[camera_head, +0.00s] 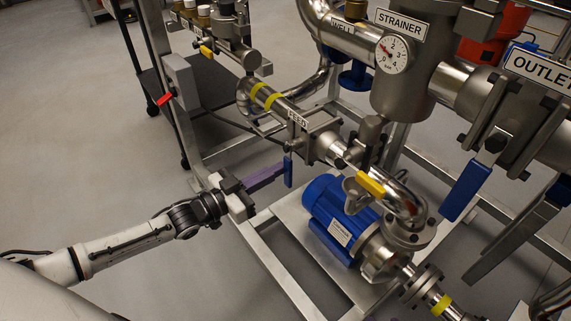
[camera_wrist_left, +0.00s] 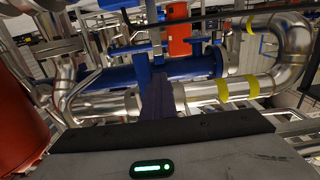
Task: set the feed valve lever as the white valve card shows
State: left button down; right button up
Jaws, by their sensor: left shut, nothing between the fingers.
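The feed valve (camera_head: 322,135) is a steel body on the pipe under the FEED label (camera_head: 297,118). Its blue lever (camera_head: 288,171) hangs straight down, across the pipe line. My left gripper (camera_head: 281,168) is shut and empty; its purple fingers come from the left and end right beside the lever. I cannot tell whether they touch it. I cannot make out a white valve card.
A blue pump (camera_head: 338,215) sits below the feed valve, with a yellow lever (camera_head: 370,185) above it. A grey box with a red handle (camera_head: 165,98) is on the frame post. The strainer (camera_head: 405,70) and a blue outlet lever (camera_head: 466,191) are right. Floor at left is open.

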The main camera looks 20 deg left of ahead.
aim_at(288, 176)
pick_arm(q)
jog(key=shift+d, duration=0.15)
jog(key=shift+s+d+p, duration=0.5)
jog(key=shift+d+p, duration=0.05)
jog(key=shift+d, duration=0.2)
jog(key=shift+s+d, duration=0.15)
jog(key=shift+d, duration=0.1)
jog(key=shift+s+d+f, duration=0.1)
jog(key=shift+d, duration=0.05)
jog(key=shift+s+d+r+p, duration=0.2)
jog(key=shift+d+p, duration=0.2)
jog(key=shift+p, duration=0.1)
jog(key=shift+s+d+r+p, duration=0.15)
jog(key=shift+s+d+p, duration=0.05)
jog(key=shift+d+p, duration=0.2)
jog(key=shift+s+d+p, duration=0.2)
jog(key=shift+p, duration=0.1)
jog(key=shift+d, duration=0.15)
